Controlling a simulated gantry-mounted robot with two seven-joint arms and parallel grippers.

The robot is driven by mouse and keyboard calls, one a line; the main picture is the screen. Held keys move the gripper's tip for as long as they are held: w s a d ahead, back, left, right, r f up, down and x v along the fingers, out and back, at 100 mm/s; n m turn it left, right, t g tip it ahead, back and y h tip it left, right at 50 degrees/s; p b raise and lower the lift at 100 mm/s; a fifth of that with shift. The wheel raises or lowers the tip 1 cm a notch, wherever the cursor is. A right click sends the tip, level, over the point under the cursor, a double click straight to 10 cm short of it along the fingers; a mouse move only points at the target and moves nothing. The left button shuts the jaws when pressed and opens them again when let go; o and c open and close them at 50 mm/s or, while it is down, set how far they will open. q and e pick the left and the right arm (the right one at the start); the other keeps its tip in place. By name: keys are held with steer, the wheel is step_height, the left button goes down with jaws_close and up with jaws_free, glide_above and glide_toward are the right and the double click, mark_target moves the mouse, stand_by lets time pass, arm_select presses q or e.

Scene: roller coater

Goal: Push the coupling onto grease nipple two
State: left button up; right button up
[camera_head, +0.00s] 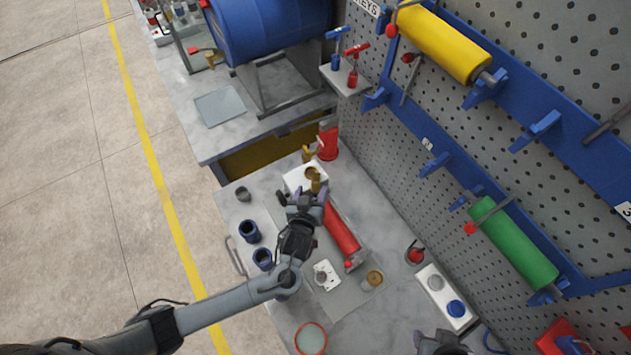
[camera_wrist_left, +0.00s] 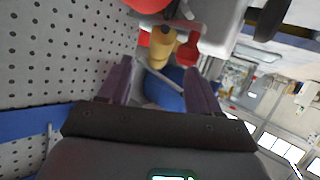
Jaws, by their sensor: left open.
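My left gripper (camera_head: 308,197) is open above the white block (camera_head: 296,180) at the back of the near bench. A brass piece (camera_head: 316,183) shows right at its fingertips; I cannot tell whether they touch. In the left wrist view a tan, coupling-like piece (camera_wrist_left: 161,46) and a red part (camera_wrist_left: 189,48) lie beyond the open fingers (camera_wrist_left: 160,82), with nothing clearly gripped. Another brass piece (camera_head: 308,154) is beside a red holder (camera_head: 328,142). A red roller (camera_head: 342,228) lies right of the gripper. Grease nipple two cannot be made out. My right gripper (camera_head: 440,343) shows partly at the bottom edge.
Blue cups (camera_head: 249,231) stand at the bench's left side. A small white plate (camera_head: 326,275) and brass cylinder (camera_head: 374,278) are in front. A pegboard (camera_head: 440,120) with yellow and green rollers bounds the right. A blue drum (camera_head: 268,28) is behind.

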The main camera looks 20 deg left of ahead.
mark_target(315, 182)
arm_select(q)
steer(key=x, duration=0.3)
steer(key=shift+w+p, duration=0.1)
steer(key=shift+p, duration=0.25)
steer(key=shift+w+f, duration=0.35)
steer(key=shift+w, duration=0.3)
steer(key=shift+c, duration=0.4)
jaws_close()
steer(key=shift+r, duration=0.15)
steer(key=shift+r, duration=0.5)
step_height(315, 182, up, 3)
steer(key=shift+f+b, duration=0.2)
steer(key=shift+b, duration=0.15)
steer(key=s+d+r+b, duration=0.1)
steer(key=s+d+r, duration=0.2)
steer(key=d+r, duration=0.4)
steer(key=d, duration=0.4)
steer(key=shift+b, duration=0.35)
